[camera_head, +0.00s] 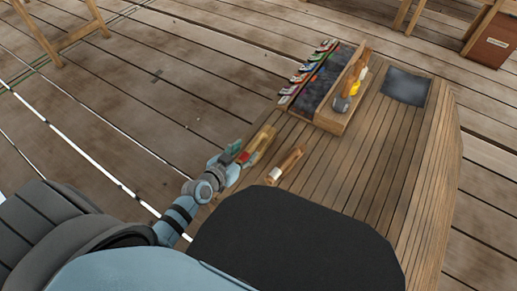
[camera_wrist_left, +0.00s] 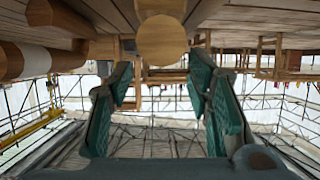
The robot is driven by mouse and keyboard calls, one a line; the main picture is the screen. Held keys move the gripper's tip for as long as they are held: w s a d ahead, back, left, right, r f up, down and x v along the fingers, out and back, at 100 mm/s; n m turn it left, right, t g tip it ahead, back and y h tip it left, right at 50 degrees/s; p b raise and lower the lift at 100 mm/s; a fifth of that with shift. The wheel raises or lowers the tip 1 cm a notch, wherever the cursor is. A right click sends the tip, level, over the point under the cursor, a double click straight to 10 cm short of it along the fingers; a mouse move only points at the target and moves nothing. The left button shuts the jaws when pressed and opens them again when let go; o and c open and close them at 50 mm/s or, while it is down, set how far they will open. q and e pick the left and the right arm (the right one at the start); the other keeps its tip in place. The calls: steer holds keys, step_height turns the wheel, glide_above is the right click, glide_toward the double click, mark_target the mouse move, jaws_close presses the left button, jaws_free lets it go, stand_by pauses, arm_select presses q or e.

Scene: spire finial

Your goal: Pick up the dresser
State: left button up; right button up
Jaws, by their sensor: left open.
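My left gripper (camera_head: 236,160) is open at the left edge of the slatted wooden bench top (camera_head: 345,170), beside a pale wooden tool (camera_head: 262,141). That tool is probably the dresser, though its shape is partly hidden by the gripper. In the left wrist view, its round wooden end (camera_wrist_left: 162,42) shows just above the gap between the open teal fingers of my left gripper (camera_wrist_left: 163,75). The fingers do not visibly clamp it. A second wooden tool with a white end (camera_head: 287,166) lies to the right. My right gripper is not in view.
A wooden tray (camera_head: 334,122) with upright-handled tools stands farther back, beside a row of coloured clips (camera_head: 304,75). A dark square mat (camera_head: 406,86) lies at the back right. The bench's middle right is bare. A reddish box (camera_head: 490,50) stands beyond.

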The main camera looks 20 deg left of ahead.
mark_target(253, 144)
arm_select(q)
steer(key=b+x, duration=0.2)
steer(key=x, duration=0.4)
steer(key=shift+w+r, duration=0.1)
steer(key=shift+w, duration=0.25)
steer(key=shift+r, duration=0.1)
steer(key=shift+c, duration=0.2)
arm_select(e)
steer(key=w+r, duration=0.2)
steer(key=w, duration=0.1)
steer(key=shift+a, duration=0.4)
arm_select(q)
jaws_close()
